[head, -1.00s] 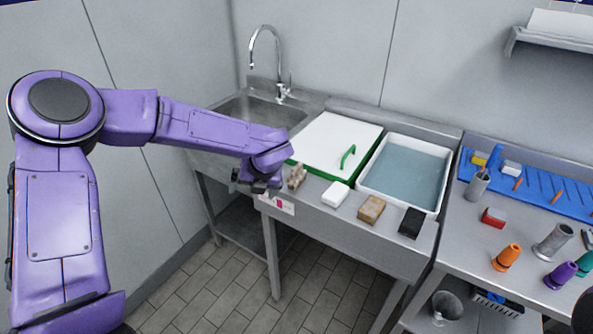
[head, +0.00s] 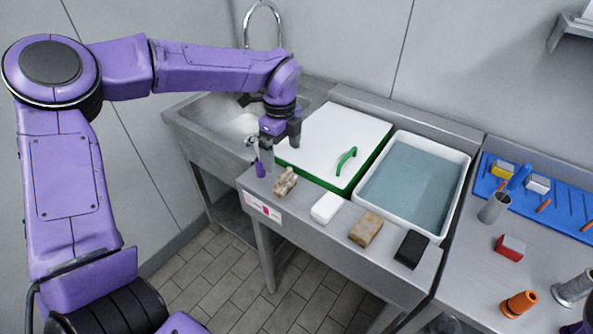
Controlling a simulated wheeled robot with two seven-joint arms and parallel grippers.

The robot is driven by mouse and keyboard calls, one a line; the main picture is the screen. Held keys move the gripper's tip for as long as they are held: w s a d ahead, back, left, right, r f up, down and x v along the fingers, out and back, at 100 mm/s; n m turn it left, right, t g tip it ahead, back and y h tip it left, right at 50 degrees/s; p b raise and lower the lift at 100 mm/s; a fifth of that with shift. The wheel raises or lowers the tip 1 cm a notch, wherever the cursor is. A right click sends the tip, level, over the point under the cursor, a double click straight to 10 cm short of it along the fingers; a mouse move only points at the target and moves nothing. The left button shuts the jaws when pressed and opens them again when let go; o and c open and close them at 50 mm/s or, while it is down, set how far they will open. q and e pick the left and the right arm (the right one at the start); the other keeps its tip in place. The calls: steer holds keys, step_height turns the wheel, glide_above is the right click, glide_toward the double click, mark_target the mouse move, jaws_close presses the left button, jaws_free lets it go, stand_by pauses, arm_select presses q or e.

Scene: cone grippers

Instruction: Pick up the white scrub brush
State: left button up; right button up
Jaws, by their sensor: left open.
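The white scrub brush (head: 327,208) appears to be the plain white block on the front ledge of the steel counter. It lies between a beige lumpy block and a tan block. My left gripper (head: 263,163) points down over the counter's left end, to the left of the white block and clear of it. It is open, with nothing seen between its fingers.
The beige lumpy block (head: 285,182) lies between my left gripper and the white one. A tan block (head: 366,229) and a black block (head: 411,249) lie to the right. Behind are a green-edged white board (head: 325,135) with a green handle and a water tray (head: 375,200).

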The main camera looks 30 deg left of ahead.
mark_target(285, 171)
arm_select(q)
steer(key=f+p, duration=0.1)
steer(key=f, duration=0.4)
steer(key=f+p, duration=0.2)
steer(key=f, duration=0.3)
steer(key=shift+w+d+f, duration=0.15)
steer(key=shift+w+d, duration=0.05)
steer(key=shift+s, duration=0.1)
steer(key=c, duration=1)
